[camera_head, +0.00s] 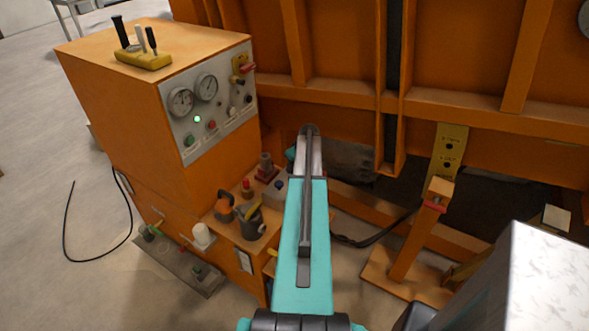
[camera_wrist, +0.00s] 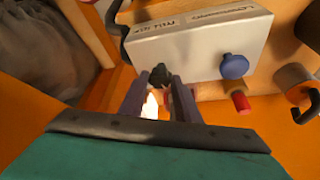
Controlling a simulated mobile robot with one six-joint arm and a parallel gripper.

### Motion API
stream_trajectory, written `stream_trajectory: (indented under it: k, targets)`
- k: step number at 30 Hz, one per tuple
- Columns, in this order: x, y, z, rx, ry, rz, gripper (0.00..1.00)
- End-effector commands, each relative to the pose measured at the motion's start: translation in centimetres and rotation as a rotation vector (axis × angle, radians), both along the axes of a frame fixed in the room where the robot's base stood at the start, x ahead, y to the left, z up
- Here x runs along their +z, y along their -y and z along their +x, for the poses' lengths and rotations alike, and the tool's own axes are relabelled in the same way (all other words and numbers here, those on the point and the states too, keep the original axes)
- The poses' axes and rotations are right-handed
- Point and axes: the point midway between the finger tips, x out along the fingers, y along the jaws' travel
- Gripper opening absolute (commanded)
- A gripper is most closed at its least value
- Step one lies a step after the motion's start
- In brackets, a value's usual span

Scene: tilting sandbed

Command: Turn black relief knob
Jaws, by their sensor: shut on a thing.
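A small black knob (camera_wrist: 159,75) shows in the wrist view between the tips of my gripper's two dark fingers. It sits at the front of a white valve block (camera_wrist: 195,45) with lettering on top. My gripper (camera_wrist: 161,83) is shut on this knob; the fingers hide part of it. In the head view the white block (camera_head: 274,193) shows just left of my teal arm. My arm covers the black knob and the fingertips there.
A blue knob (camera_wrist: 234,66) and a red knob (camera_wrist: 240,101) stand close to the right of my fingers. A grey ring or hook fitting (camera_wrist: 297,80) is further right. The orange control cabinet (camera_head: 120,100) with gauges stands left. A post (camera_head: 415,240) stands right of my arm.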

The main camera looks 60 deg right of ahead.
Motion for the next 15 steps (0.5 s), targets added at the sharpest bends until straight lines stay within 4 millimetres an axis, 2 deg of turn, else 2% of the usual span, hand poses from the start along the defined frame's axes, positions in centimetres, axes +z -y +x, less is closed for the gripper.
stream_trajectory:
  k: [10, 11, 13, 15]
  targets:
    - [0.05, 0.01, 0.05, -0.012, 0.002, 0.000, 0.07]
    - [0.05, 0.02, 0.07, -0.011, 0.002, -0.001, 0.34]
    - [0.05, 0.01, 0.06, -0.011, 0.002, -0.001, 0.46]
    - [0.05, 0.00, 0.06, -0.011, 0.002, -0.001, 0.47]
